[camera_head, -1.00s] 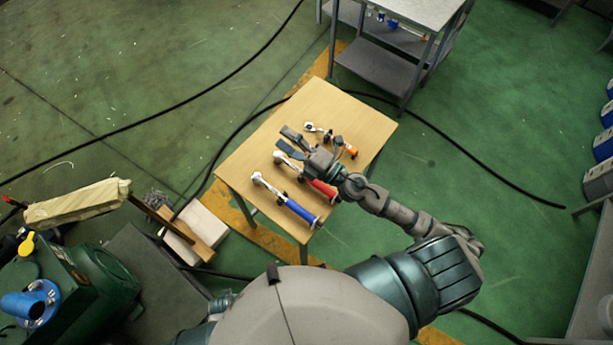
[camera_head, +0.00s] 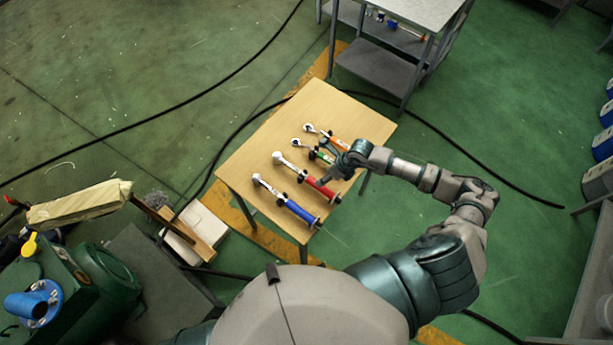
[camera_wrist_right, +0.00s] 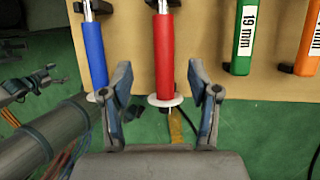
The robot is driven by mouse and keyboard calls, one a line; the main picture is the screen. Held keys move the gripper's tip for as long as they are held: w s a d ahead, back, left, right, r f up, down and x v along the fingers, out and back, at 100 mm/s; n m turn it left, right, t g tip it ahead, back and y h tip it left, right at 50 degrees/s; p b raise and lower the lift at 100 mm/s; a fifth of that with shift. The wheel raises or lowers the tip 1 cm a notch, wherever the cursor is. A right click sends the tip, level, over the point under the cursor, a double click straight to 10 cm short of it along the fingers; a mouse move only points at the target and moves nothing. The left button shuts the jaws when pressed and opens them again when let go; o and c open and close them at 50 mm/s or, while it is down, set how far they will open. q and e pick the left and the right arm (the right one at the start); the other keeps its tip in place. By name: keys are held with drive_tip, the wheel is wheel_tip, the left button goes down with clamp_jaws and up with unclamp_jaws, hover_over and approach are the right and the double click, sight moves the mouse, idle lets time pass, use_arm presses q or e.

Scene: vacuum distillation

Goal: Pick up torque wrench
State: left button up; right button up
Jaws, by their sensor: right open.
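Several torque wrenches lie side by side on a wooden table (camera_head: 258,142). Their handles are blue (camera_head: 298,211), red (camera_head: 319,186), green (camera_head: 320,156) and orange (camera_head: 340,144). My right gripper (camera_head: 332,172) is above the table near the red handle and partly covers the green wrench. In the right wrist view, my open gripper (camera_wrist_right: 160,78) has one finger on each side of the lower end of the red handle (camera_wrist_right: 165,50), seemingly apart from it. The blue handle (camera_wrist_right: 95,55) is left; the green (camera_wrist_right: 243,40) and orange (camera_wrist_right: 308,55) handles, marked 19 mm, are right. My left gripper is out of view.
A grey metal shelf table (camera_head: 384,68) stands behind the wooden table. Black cables (camera_head: 160,113) run over the green floor. A white box (camera_head: 204,228) and green machinery (camera_head: 70,285) are at the left. The table's left part is bare.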

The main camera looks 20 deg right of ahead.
sight(303, 176)
drive_tip(key=x, duration=0.2)
drive_tip(key=shift+w+a+f, duration=0.1)
drive_tip(key=shift+a+f, duration=0.1)
drive_tip(key=shift+f, duration=0.15)
drive_tip(key=x, duration=0.4)
drive_tip(key=d+p+x, duration=0.1)
drive_tip(key=x, duration=0.1)
drive_tip(key=shift+f, duration=0.15)
clamp_jaws()
drive_tip(key=shift+w, duration=0.1)
